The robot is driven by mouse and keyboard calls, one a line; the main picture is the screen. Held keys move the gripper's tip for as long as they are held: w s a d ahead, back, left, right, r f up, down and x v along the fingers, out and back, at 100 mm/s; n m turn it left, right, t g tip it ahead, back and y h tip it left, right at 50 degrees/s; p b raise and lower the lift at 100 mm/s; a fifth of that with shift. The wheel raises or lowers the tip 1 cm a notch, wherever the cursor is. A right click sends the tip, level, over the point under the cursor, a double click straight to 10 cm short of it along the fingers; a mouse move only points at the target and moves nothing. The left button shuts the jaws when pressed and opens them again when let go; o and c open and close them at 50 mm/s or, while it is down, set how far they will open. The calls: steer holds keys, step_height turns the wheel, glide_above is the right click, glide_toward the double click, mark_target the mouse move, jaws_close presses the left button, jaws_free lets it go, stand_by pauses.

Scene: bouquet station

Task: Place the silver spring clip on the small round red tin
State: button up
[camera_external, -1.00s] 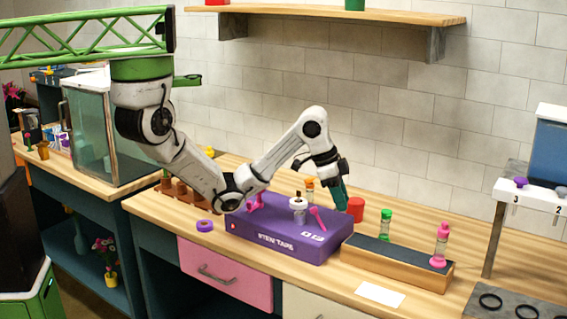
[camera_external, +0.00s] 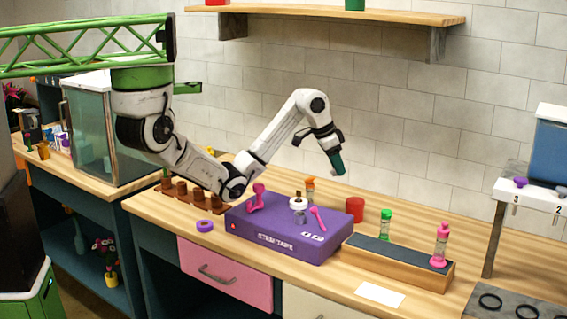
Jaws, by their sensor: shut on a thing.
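The small round red tin (camera_external: 355,209) stands upright on the wooden counter, behind the right end of the purple box. My gripper (camera_external: 338,169) is raised above the counter, a little left of the tin in the picture and clear of it. Its dark teal end points down and slightly right. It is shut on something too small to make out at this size. I cannot pick out the silver spring clip anywhere in this view. No clip shows on the tin's top.
The purple stem tape box (camera_external: 275,230) holds pink tools and a white spool. An orange-capped bottle (camera_external: 309,188), a green-capped bottle (camera_external: 385,225) and a pink bottle (camera_external: 440,246) stand nearby. A wood block with a dark top (camera_external: 397,262) lies in front.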

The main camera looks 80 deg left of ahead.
steer(key=w+f+p, duration=0.1)
steer(key=w+f, duration=0.1)
steer(key=w, duration=0.1)
steer(key=p, duration=0.1)
glide_above(360, 200)
steer(key=s, duration=0.2)
step_height(360, 200, down, 5)
steer(key=shift+w, duration=0.15)
steer(key=shift+f+p, duration=0.6)
steer(key=shift+f, duration=1.05)
steer(key=shift+f, duration=0.15)
steer(key=o, duration=1)
